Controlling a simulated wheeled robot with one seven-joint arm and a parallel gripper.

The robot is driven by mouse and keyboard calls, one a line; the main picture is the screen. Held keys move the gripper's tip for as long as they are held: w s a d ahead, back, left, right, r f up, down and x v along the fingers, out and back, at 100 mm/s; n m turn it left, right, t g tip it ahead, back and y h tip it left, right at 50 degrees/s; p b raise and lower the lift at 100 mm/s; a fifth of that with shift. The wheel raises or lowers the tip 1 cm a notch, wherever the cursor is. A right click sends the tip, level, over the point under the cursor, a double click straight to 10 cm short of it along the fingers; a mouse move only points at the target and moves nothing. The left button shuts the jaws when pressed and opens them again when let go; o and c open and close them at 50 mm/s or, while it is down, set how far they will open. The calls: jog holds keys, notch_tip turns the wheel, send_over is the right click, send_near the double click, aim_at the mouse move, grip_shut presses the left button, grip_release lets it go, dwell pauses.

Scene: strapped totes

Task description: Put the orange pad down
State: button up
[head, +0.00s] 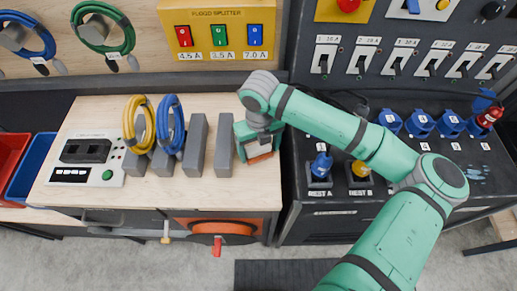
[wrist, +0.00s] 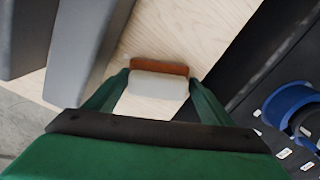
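The orange pad (wrist: 160,67) is a small block with an orange-brown strip and a pale whitish part, seen between my gripper's fingers in the wrist view. My gripper (wrist: 158,82) has a finger against each side of the pad and appears shut on it. In the head view my gripper (head: 259,143) is over the right end of the wooden bench top (head: 218,198), with the pad's orange edge (head: 262,157) showing low between the fingers. The pad is at or just above the wood; I cannot tell whether it touches.
Two grey upright blocks (head: 195,146) (head: 224,146) stand left of my gripper. Yellow (head: 139,125) and blue (head: 170,125) cable coils hang on grey blocks farther left. A dark panel with a blue connector (head: 321,165) lies right of the bench edge. The front wood is clear.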

aim_at(258, 147)
jog(key=shift+s+a+f, duration=0.15)
jog(key=shift+a+f, duration=0.15)
jog(key=shift+f, duration=0.05)
jog(key=shift+r, duration=0.35)
notch_tip(258, 147, up, 12)
jog(key=shift+r, duration=0.15)
jog(key=shift+d, duration=0.15)
dwell(0.4)
